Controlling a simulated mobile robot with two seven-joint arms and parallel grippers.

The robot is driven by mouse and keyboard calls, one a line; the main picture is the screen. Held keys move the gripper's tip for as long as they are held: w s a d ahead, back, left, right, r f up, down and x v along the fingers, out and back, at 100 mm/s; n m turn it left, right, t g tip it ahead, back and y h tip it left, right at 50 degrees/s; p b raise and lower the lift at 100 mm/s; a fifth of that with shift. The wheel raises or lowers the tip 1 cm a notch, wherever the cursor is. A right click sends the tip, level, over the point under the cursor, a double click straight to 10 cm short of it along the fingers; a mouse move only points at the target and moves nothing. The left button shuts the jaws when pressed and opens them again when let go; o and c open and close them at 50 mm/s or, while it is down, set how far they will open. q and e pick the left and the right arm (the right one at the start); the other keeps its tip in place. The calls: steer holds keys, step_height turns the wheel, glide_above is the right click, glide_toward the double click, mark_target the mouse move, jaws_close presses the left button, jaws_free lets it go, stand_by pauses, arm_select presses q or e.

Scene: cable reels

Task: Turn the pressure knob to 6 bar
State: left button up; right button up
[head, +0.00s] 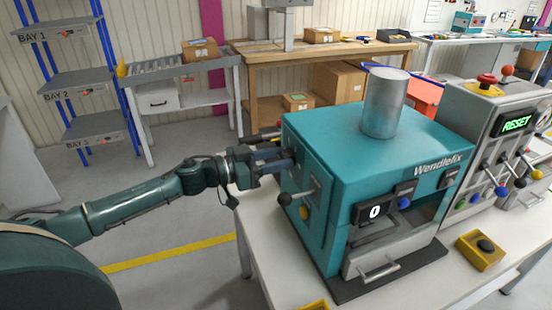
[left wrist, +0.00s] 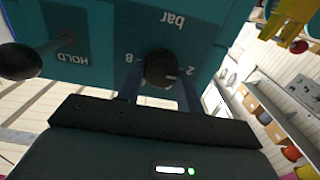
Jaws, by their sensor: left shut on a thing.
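The teal Wendlefix machine (head: 370,150) stands on a white table. Its pressure knob (left wrist: 160,68) is black and round, on a teal face printed "bar", with an 8 and a 2 beside it, upside down in the left wrist view. My left gripper (left wrist: 160,90) is shut on the knob, one finger on each side. In the head view my left gripper (head: 280,160) reaches the machine's left side, and the knob is hidden there. A pale mark shows on the knob, but the exact setting cannot be read. My right gripper is not in view.
A black ball-ended lever (head: 285,199) sticks out of the machine's left side; it shows beside a HOLD label (left wrist: 72,58) in the left wrist view. The machine's display (head: 374,212) reads 0. A grey machine (head: 510,125) showing RESET stands to the right.

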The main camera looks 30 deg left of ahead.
arm_select(q)
steer(key=c, duration=0.4)
